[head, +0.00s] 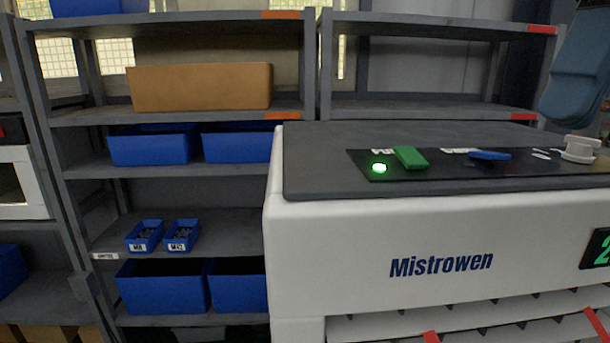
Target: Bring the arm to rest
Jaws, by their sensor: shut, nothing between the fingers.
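My gripper does not show in the head view. A blue-grey rounded part at the top right edge looks like a link of my arm, cut off by the frame. Below it is the white machine (360,240) marked Mistrowen, with a dark grey top. Its black control strip carries a lit green lamp (378,168), a green block-shaped control (410,157), a flat blue handle (488,155) and a pale round knob (580,149). I cannot tell how far the arm part is from the knob.
Grey shelving (180,116) stands behind and left, holding a tan box (200,87), several blue bins (155,147) and two small labelled bins (144,236). A green display (600,250) is on the machine's front at right. The machine's top is clear behind the strip.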

